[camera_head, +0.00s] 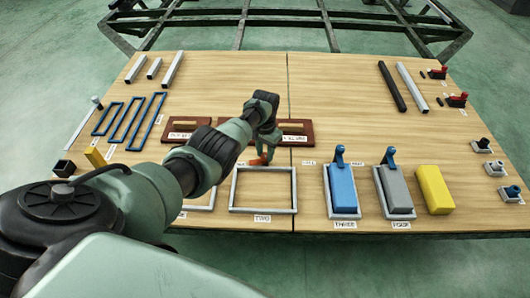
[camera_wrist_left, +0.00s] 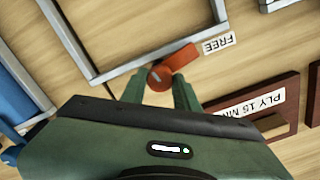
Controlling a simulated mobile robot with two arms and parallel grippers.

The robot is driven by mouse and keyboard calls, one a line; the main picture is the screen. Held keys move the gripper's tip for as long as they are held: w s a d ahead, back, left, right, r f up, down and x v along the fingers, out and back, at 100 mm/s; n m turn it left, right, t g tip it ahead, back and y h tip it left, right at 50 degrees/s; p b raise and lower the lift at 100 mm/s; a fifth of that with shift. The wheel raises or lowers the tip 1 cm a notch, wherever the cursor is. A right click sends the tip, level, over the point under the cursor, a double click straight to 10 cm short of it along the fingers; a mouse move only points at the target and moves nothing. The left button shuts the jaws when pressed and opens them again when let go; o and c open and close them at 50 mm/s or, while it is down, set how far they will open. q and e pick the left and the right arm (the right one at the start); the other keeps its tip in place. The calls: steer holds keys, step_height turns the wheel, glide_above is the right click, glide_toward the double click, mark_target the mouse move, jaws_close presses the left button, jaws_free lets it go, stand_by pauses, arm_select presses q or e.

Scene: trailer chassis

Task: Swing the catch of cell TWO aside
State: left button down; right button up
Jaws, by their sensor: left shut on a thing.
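Cell TWO (camera_head: 263,211) is an empty grey rectangular frame on the wooden table, with its label in front; its rim (camera_wrist_left: 140,52) also shows in the left wrist view. Its orange-red catch (camera_head: 258,162) stands at the frame's far edge. In the left wrist view the catch (camera_wrist_left: 182,58) lies roughly along the frame's bar, outside the opening, its arm towards a "FREE" label (camera_wrist_left: 219,44). My left gripper (camera_wrist_left: 160,88) is shut on the catch's round end, with a finger on either side. My right gripper is not in view.
Right of cell TWO, a blue block (camera_head: 342,188) and a grey block (camera_head: 394,188) sit in frames with blue catches behind. A yellow block (camera_head: 434,190) lies beyond. Brown plywood holders (camera_head: 297,133) stand behind cell TWO. My left arm partly hides the frame at left.

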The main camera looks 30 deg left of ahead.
arm_select(q)
steer(key=shift+m, duration=1.1)
steer(key=c, duration=1.1)
jaws_free()
steer(key=shift+o, duration=0.2)
